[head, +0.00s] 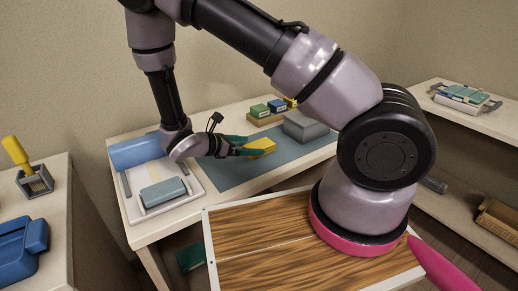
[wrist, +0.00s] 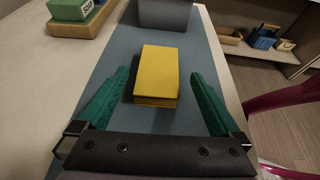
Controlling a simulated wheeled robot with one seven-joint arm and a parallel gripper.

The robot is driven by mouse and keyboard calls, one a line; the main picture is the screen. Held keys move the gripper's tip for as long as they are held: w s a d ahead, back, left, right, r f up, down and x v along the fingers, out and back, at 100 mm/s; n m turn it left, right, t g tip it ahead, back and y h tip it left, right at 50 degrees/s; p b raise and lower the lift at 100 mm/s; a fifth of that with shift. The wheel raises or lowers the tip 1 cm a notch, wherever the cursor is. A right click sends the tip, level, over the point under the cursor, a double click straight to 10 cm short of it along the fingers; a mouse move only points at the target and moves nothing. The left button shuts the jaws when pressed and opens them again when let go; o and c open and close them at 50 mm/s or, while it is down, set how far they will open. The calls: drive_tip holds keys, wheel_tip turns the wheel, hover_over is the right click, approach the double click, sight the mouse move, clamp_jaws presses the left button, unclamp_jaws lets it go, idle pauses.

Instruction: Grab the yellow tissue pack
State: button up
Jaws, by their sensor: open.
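The yellow tissue pack (head: 262,144) lies on the blue-grey mat (head: 228,172) on the table. In the wrist view the yellow tissue pack (wrist: 157,75) is a block with its near end between my fingers. My gripper (head: 245,146) has green fingers and is level over the mat. In the wrist view my gripper (wrist: 155,88) is open, one finger on each side of the pack. A gap shows on both sides, wider on the right.
A grey box (head: 304,126) stands on the mat beyond the pack. Small green and blue boxes (head: 268,109) sit on a wooden block behind. A white tray (head: 165,196) with a blue-grey block and a blue roll (head: 136,152) are at the left.

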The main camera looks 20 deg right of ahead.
sight(261, 144)
drive_tip(key=shift+x, duration=2.75)
drive_tip(key=shift+w+r, duration=0.1)
drive_tip(key=shift+r, duration=0.1)
drive_tip(key=c, duration=1.3)
